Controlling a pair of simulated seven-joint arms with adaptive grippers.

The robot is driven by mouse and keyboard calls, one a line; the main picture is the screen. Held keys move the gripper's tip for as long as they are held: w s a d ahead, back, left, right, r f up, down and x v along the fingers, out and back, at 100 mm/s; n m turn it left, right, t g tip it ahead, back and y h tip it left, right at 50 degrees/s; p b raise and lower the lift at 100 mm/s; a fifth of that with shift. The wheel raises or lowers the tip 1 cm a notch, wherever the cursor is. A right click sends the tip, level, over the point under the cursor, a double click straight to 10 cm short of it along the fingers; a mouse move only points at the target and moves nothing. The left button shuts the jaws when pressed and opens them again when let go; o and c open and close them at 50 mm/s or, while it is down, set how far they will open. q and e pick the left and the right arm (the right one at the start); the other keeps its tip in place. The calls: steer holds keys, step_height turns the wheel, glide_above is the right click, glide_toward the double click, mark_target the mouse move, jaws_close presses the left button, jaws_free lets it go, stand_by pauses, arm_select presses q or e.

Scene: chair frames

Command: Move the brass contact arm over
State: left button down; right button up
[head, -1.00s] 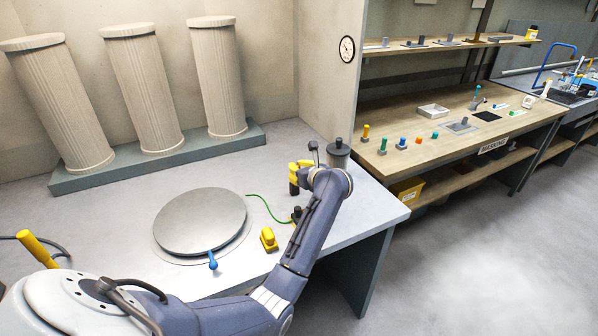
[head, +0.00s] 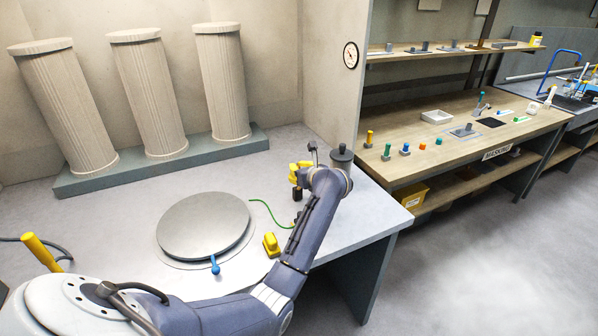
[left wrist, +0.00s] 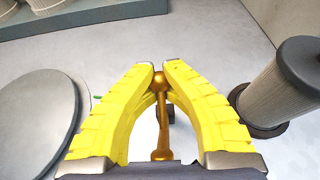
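The brass contact arm (left wrist: 162,130) shows in the left wrist view as a gold rod with a ball at its far end. It stands between the yellow fingers of my left gripper (left wrist: 160,69). The fingertips close in on both sides of the ball and appear to touch it. In the head view my left gripper (head: 299,172) is over the right part of the grey table, beside a ribbed grey cylinder (head: 341,160). The brass arm cannot be made out there. My right gripper is not in view.
A round metal plate (head: 203,224) with a blue-knobbed lever (head: 215,266) lies left of my arm. A yellow block (head: 271,244) and a green cable (head: 262,206) are close to my forearm. Three leaning columns (head: 146,95) stand behind. A wooden workbench (head: 450,150) is at the right.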

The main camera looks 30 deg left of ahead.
arm_select(q)
steer(key=shift+w+a, duration=0.4)
steer(key=shift+a, duration=0.25)
steer(key=shift+a+f, duration=0.1)
steer(key=shift+a, duration=0.05)
steer(key=shift+w+a, duration=0.3)
steer(key=shift+a, duration=0.05)
steer(key=c, duration=1.3)
jaws_free()
steer(key=shift+f, duration=0.1)
steer(key=shift+d, duration=0.1)
